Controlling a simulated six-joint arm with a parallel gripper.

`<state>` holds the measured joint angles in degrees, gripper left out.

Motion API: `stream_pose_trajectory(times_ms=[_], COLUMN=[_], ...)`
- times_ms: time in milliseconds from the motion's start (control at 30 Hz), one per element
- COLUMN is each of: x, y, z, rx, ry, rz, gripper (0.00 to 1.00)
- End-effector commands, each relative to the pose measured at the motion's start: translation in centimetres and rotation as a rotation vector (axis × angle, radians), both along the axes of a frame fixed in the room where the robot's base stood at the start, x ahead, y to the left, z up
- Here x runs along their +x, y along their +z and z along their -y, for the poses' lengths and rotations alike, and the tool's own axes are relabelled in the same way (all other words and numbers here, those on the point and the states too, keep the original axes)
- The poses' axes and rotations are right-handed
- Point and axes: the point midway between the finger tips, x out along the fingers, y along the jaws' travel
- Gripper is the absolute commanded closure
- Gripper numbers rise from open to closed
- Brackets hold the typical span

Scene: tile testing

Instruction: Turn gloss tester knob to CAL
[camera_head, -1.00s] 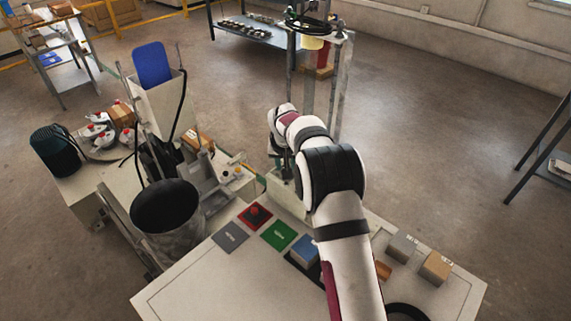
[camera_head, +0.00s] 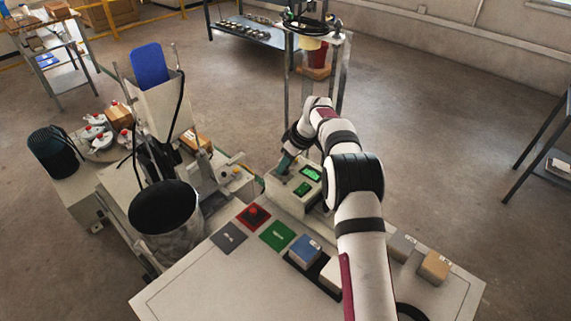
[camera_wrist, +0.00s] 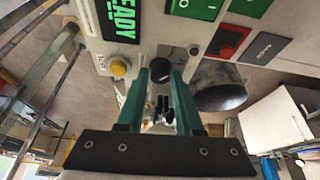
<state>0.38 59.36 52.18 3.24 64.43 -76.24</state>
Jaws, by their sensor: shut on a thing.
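The gloss tester (camera_head: 275,187) is a pale box at the table's far edge, with lit green screens (camera_head: 311,174). In the wrist view its panel (camera_wrist: 150,40) shows a green display (camera_wrist: 121,18) reading "READY", a yellow button (camera_wrist: 119,67) and a black knob (camera_wrist: 160,67). My gripper (camera_wrist: 160,76) has its teal fingers closed in on the black knob. In the head view my gripper (camera_head: 286,162) is at the tester's left side. The knob is hidden there, and I cannot read a CAL mark or the knob's setting.
A red button (camera_head: 254,213), grey pad (camera_head: 229,237), green pad (camera_head: 277,236) and blue block (camera_head: 305,250) lie nearby on the table. A tan block (camera_head: 434,267) is at the right. A dark bucket (camera_head: 165,215) and hopper machine (camera_head: 165,105) stand left.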

Motion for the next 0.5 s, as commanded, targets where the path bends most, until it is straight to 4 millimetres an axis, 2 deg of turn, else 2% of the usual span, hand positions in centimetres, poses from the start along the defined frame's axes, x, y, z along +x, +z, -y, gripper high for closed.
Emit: stream_pose_trajectory(times_ms=[200, 500], x=[0.07, 0.11], y=[-0.18, -0.17], z=[0.11, 0.15], rx=[-0.002, -0.002], ry=[0.159, 0.299], rz=[-0.001, -0.002], gripper=[1.0, 1.0])
